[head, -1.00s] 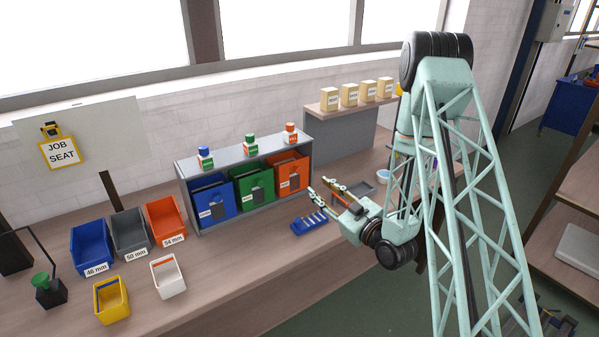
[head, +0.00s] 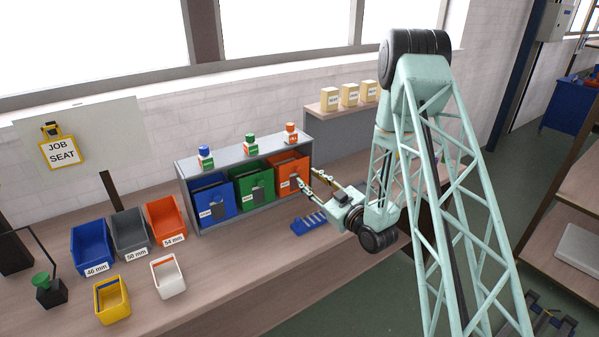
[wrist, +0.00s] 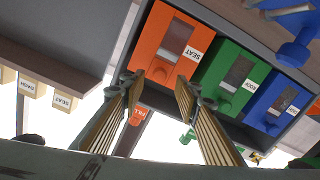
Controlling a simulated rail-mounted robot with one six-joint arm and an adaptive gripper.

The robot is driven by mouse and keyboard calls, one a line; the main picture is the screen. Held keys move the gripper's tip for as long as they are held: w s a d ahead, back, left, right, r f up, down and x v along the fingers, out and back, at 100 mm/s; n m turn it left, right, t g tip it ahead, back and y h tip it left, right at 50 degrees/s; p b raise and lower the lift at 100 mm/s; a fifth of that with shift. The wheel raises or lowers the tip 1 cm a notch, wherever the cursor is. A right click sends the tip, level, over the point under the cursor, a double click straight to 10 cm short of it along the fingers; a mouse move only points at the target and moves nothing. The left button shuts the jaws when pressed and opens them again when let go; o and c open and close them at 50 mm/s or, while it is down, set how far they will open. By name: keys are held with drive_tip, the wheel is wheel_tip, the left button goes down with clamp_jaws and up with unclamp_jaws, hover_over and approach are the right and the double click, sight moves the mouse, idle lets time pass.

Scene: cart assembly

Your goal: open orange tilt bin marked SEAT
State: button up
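The orange tilt bin marked SEAT (head: 284,164) is the right one of three in a grey rack, and it looks closed. It shows upside down in the wrist view (wrist: 185,29), with a grey window, a white SEAT label and a small orange knob (wrist: 159,72). My gripper (head: 307,178) is in front of this bin at its right side, pointing at it. In the wrist view my gripper (wrist: 158,83) is open, its two fingers apart on either side of the knob in the picture. Whether they touch it I cannot tell.
Green (head: 252,183) and blue (head: 212,198) tilt bins stand left of it. Capped bottles stand on the grey rack (head: 225,158). A blue slotted tray (head: 309,222) lies below my gripper. A shelf with small boxes (head: 349,95) is behind right. Open bins occupy the table's left.

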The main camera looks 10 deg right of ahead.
sight(300, 171)
drive_tip(key=shift+x, duration=3.5)
drive_tip(key=shift+c, duration=0.9)
clamp_jaws()
